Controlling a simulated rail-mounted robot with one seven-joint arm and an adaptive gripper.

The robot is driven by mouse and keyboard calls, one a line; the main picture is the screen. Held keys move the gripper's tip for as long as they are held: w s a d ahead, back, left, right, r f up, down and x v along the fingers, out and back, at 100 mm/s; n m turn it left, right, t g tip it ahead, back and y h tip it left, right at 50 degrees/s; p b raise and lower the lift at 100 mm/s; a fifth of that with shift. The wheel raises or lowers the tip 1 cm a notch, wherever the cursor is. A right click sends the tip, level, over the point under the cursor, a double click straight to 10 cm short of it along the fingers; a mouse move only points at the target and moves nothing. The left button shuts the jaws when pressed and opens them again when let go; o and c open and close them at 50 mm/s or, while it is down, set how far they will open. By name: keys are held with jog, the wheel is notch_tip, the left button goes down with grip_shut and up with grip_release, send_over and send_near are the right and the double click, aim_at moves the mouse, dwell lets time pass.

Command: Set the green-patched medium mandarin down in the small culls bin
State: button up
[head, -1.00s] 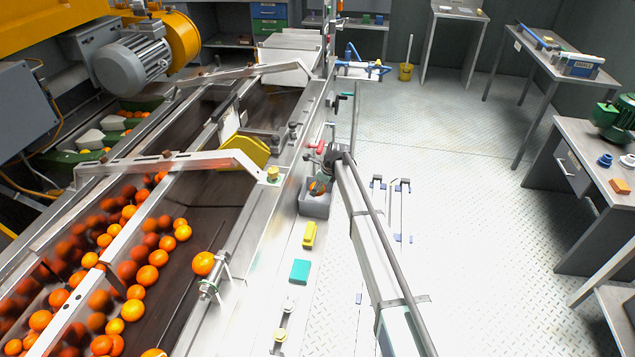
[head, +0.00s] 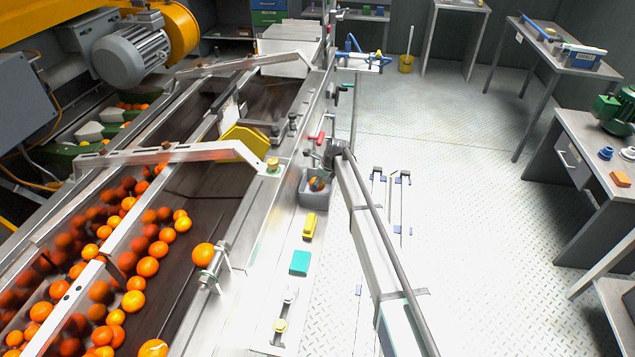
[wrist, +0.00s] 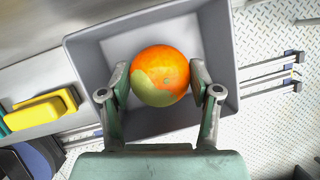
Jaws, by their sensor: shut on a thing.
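The green-patched mandarin (wrist: 160,76) is orange with a pale green patch on its lower left side in the wrist view. My gripper (wrist: 160,84) is shut on it, one finger on each side. The mandarin is over or inside the small grey culls bin (wrist: 87,52), within its rim as seen from the wrist; whether it touches the floor of the bin I cannot tell. In the head view the bin (head: 314,200) sits beside the conveyor's right edge, and the mandarin (head: 316,184) shows small at its opening, partly hidden by my gripper.
A yellow object (head: 310,225) and a teal block (head: 300,262) lie on the ledge in front of the bin. The conveyor (head: 190,225) at left carries many oranges. A red-handled part (head: 317,138) stands just behind the bin.

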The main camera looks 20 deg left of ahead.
jog(key=shift+f+b, duration=0.3)
jog(key=shift+f, duration=1.3)
jog(key=o, duration=1.3)
jog(key=v, duration=1.2)
jog(key=shift+a, duration=0.1)
